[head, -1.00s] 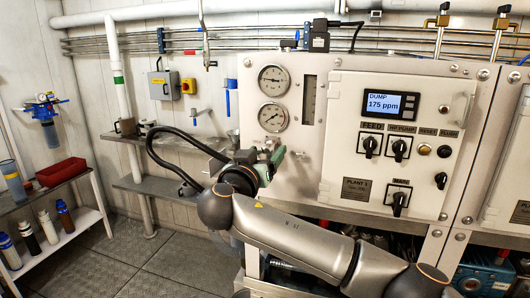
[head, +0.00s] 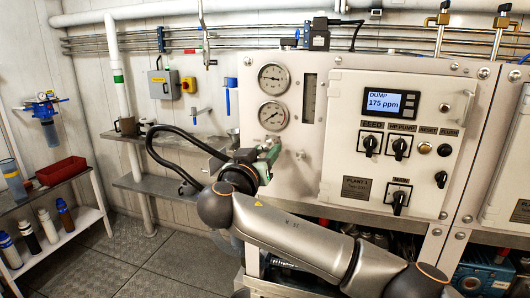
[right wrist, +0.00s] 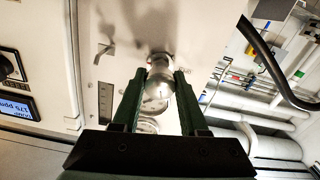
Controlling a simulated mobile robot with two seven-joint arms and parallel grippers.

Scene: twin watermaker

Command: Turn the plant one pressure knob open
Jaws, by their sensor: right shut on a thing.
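The plant one panel (head: 310,140) is the pale upright board with the "PLANT 1" plate. My right gripper (head: 270,152) is at its left part, below two round gauges. In the right wrist view, my right gripper (right wrist: 160,74) has its two green fingers on either side of a rounded silvery pressure knob (right wrist: 158,88), shut on it. The knob stands out from the panel face. In the head view my gripper hides most or all of the knob, and I cannot read its turn angle. My left gripper is not in view.
The upper gauge (head: 274,78) and lower gauge (head: 272,116) sit above my gripper. A display (head: 390,103) reads DUMP 175 ppm, over several black switches. A shelf with a red tray (head: 61,171) stands at the left. The floor (head: 120,260) there is clear.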

